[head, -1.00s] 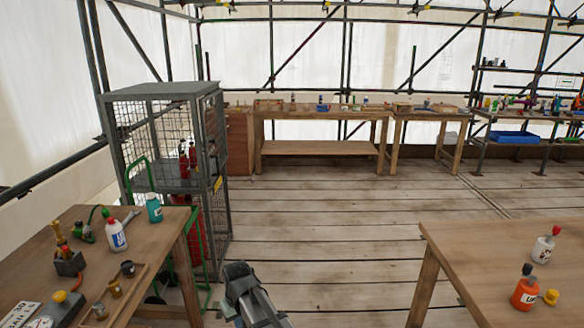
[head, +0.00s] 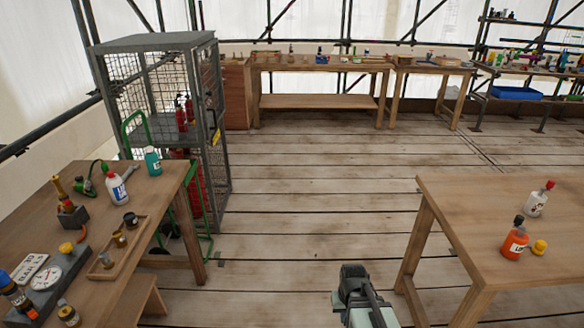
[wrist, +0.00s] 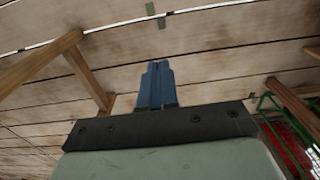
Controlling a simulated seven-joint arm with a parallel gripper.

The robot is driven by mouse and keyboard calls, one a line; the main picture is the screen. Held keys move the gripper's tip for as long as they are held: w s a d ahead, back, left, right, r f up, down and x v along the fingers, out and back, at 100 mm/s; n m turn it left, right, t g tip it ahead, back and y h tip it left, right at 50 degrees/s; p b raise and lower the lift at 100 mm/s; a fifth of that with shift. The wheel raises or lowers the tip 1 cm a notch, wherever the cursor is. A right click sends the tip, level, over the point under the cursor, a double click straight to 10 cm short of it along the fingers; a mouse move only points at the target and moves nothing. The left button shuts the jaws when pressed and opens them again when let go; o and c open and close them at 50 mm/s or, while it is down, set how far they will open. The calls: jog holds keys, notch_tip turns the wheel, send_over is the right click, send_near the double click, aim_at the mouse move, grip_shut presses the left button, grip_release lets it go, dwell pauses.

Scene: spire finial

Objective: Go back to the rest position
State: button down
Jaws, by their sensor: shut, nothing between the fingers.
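In the wrist view, my gripper (wrist: 155,68) shows as two blue fingers pressed together with nothing between them. Plank floor lies beyond the fingers. In the head view, part of my arm (head: 358,295) shows low in the picture, over the floor between the left and right benches. The fingers cannot be made out in the head view.
The left bench (head: 140,200) holds bottles, a small tray and a gauge. The right bench (head: 450,205) holds an orange bottle (head: 514,242), a white bottle (head: 538,200) and a yellow cap. A mesh cage (head: 165,90) stands behind the left bench. The plank floor (head: 310,200) between is clear.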

jog(key=s+f+g, duration=0.3)
jog(key=s+f, duration=0.7)
jog(key=s, duration=0.5)
jog(key=s+f+g, duration=0.3)
jog(key=s+f, duration=0.7)
jog(key=s, duration=0.5)
jog(key=shift+d+f+g, duration=0.15)
jog(key=shift+f+g, duration=0.15)
jog(key=shift+g, duration=0.1)
